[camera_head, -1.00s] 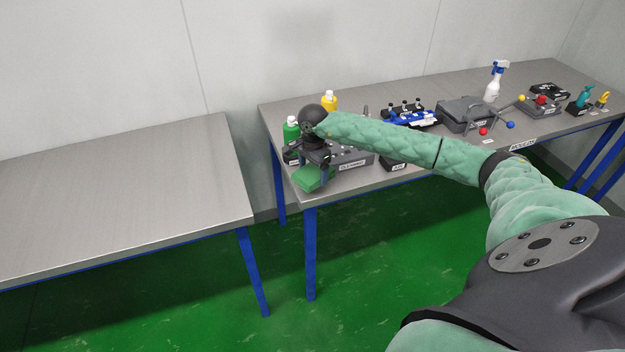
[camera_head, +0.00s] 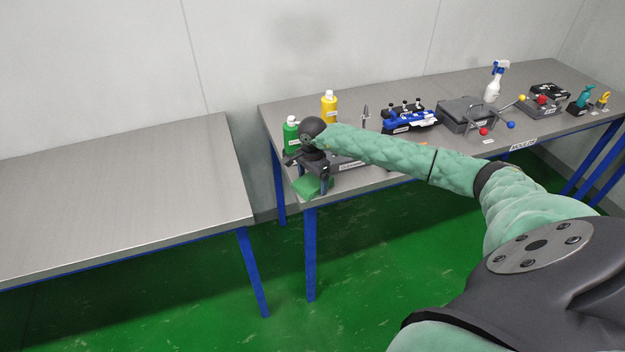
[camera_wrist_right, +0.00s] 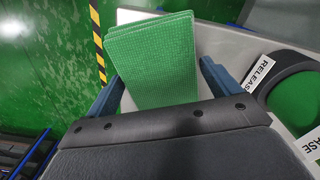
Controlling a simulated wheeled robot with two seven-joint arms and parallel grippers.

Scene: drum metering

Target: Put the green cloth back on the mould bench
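The green cloth (camera_head: 308,187), a folded pad, is at the near left corner of the mould bench (camera_head: 460,158), low over or on its top; I cannot tell if its underside touches. My right gripper (camera_head: 314,180) points down over it. In the right wrist view the cloth (camera_wrist_right: 155,60) lies between the two fingers of the right gripper (camera_wrist_right: 162,70), its side edges close against the fingertips. The right gripper appears shut on the cloth. My left gripper is not in view.
Behind the gripper stand a green bottle (camera_head: 291,133) and a yellow bottle (camera_head: 329,108). A bare table (camera_head: 120,190) stands left, across a gap. Several fixtures and a spray bottle (camera_head: 493,83) stand farther right.

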